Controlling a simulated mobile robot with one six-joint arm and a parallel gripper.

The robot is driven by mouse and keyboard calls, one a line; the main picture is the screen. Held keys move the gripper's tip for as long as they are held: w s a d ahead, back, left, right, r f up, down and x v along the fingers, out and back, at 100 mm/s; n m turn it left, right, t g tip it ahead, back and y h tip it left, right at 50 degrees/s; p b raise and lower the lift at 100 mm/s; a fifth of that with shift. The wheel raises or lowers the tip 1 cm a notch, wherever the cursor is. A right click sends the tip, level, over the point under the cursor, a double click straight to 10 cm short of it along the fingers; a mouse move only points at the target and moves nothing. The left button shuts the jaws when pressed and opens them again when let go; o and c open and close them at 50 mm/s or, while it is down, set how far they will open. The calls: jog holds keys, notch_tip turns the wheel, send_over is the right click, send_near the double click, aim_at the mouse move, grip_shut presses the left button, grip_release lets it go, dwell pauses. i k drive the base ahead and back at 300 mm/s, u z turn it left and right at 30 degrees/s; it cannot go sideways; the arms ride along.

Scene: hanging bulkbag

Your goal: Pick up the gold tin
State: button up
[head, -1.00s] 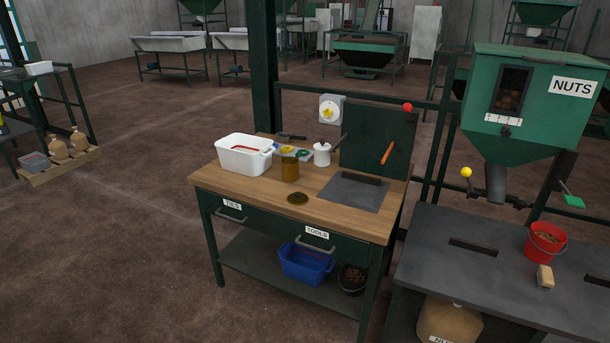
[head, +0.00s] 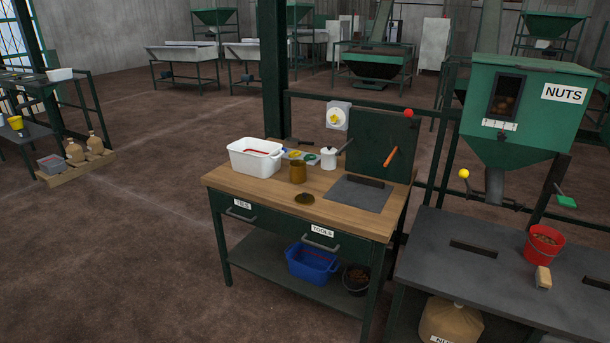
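The gold tin (head: 297,173) is a small upright brown-gold cylinder. It stands on the wooden top of the workbench (head: 245,183), right of a white tub. A flat round gold disc, perhaps its lid (head: 305,198), lies on the wood in front of the tin, apart from it. My gripper does not show in the head view.
Near the tin are the white tub (head: 255,160), a white pot (head: 328,157) and a dark grey plate (head: 358,193). A green upright board (head: 375,140) backs the bench. A dark table with a red bucket (head: 543,246) stands right. Open floor lies left.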

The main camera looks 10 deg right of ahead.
aim_at(297, 168)
jog(key=u, duration=0.1)
jog(key=i, duration=0.95)
jog(key=z, duration=0.05)
